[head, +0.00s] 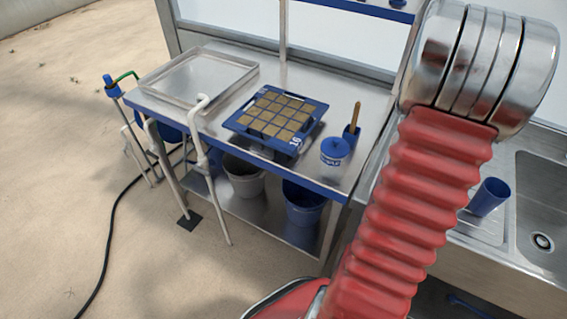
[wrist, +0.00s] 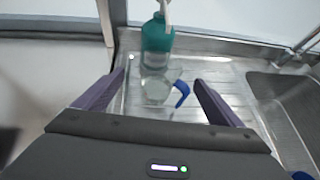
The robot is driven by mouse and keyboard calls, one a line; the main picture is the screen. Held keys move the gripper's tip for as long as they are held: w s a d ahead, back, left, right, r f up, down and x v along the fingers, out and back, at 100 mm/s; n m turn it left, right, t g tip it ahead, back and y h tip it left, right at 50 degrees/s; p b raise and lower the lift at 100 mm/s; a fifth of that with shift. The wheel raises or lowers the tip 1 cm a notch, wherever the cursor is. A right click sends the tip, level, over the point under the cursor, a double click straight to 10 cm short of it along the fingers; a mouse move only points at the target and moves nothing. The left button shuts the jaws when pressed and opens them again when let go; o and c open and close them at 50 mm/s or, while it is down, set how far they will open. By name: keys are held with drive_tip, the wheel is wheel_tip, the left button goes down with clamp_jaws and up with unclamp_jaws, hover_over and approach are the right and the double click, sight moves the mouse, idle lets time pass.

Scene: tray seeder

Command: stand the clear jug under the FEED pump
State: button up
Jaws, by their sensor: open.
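A clear jug (wrist: 155,91) with a blue handle (wrist: 182,94) stands on the ribbed steel drainboard in the wrist view. The handle points right. My gripper (wrist: 160,76) is open, with one purple finger on each side of the jug in the picture; I cannot tell how far ahead of the fingertips the jug is. A teal bottle (wrist: 157,42) with a pale pump top stands just behind the jug. I can read no FEED label. The jug and my gripper do not show in the head view.
The drainboard (wrist: 215,70) borders a sink basin (wrist: 285,100) at right. In the head view, a blue cup (head: 490,197) stands beside the sink. The steel bench (head: 225,100) holds a seed tray (head: 310,118), a shallow pan (head: 150,82) and a blue-lidded pot (head: 334,152).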

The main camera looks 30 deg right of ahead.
drive_tip(key=w+a+r+m, duration=0.3)
drive_tip(key=a+r+m, duration=0.35)
drive_tip(key=a, duration=0.35)
drive_tip(key=w+a+r+m, duration=0.3)
drive_tip(key=a+r+m, duration=0.35)
drive_tip(key=a, duration=0.35)
drive_tip(key=s+a+f+m+y, duration=0.1)
drive_tip(key=s+a+m+y, duration=0.1)
drive_tip(key=a, duration=1.2)
drive_tip(key=s+a+f+m+t+y, duration=0.1)
drive_tip(key=s+a+f+m+y, duration=0.1)
drive_tip(key=a, duration=1.1)
drive_tip(key=s+a+f+m+y, duration=0.2)
drive_tip(key=s+a+m+y, duration=0.2)
drive_tip(key=a, duration=1)
drive_tip(key=m+y, duration=0.1)
drive_tip(key=y, duration=0.2)
drive_tip(key=shift+s+a+t+y, duration=0.25)
drive_tip(key=shift+a+t+y, duration=0.05)
drive_tip(key=shift+c, duration=0.2)
